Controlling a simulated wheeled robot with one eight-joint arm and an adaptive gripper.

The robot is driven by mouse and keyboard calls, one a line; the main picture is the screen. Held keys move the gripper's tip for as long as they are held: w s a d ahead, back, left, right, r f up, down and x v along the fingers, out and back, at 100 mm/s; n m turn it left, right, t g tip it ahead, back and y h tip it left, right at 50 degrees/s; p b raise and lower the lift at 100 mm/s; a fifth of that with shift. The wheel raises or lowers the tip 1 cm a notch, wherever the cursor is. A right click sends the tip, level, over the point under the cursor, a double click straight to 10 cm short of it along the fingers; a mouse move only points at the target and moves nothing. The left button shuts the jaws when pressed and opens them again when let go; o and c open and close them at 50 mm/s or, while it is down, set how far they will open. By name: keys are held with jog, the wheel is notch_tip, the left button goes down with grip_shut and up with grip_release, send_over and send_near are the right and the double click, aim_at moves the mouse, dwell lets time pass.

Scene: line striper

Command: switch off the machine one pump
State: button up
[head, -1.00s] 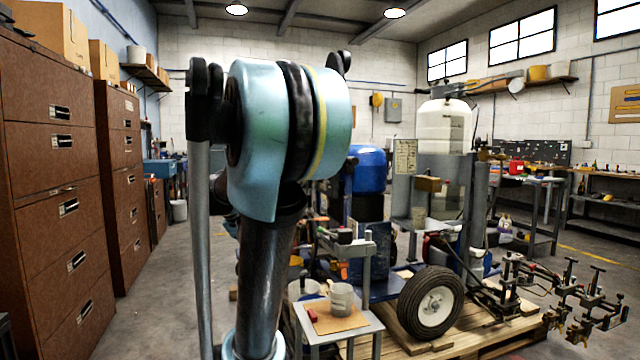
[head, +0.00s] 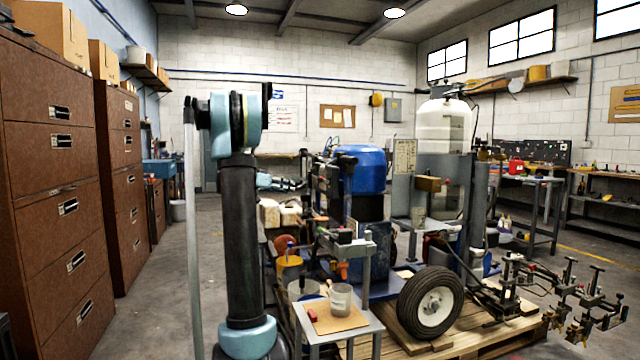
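The line striper (head: 460,235) stands on a wooden pallet right of centre in the head view. It has a blue tank (head: 362,170), a white tank (head: 446,125), a grey upright frame and a black tyre (head: 430,303). I cannot make out which part is the pump or its switch. My arm stands upright left of the machine. My gripper (head: 298,185) appears small beyond the arm, pointing right toward the machine's left side. Whether its fingers are open or touching anything is too small to tell.
A small table (head: 367,326) with a cup (head: 340,298) and a red block stands in front of the machine. Brown drawer cabinets (head: 55,200) line the left side. Clamps (head: 590,310) stick out at the right. Floor is free between cabinets and arm.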

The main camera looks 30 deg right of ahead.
aim_at(321, 179)
jog(key=w+d+m+h, duration=0.2)
jog(key=w+d+h, duration=0.1)
jog(key=w+d, duration=0.4)
jog(key=d, duration=0.5)
jog(key=w+d, duration=0.1)
jog(key=d, duration=1)
jog(key=shift+w+d+r, duration=0.2)
jog(key=shift+r, duration=0.1)
grip_shut()
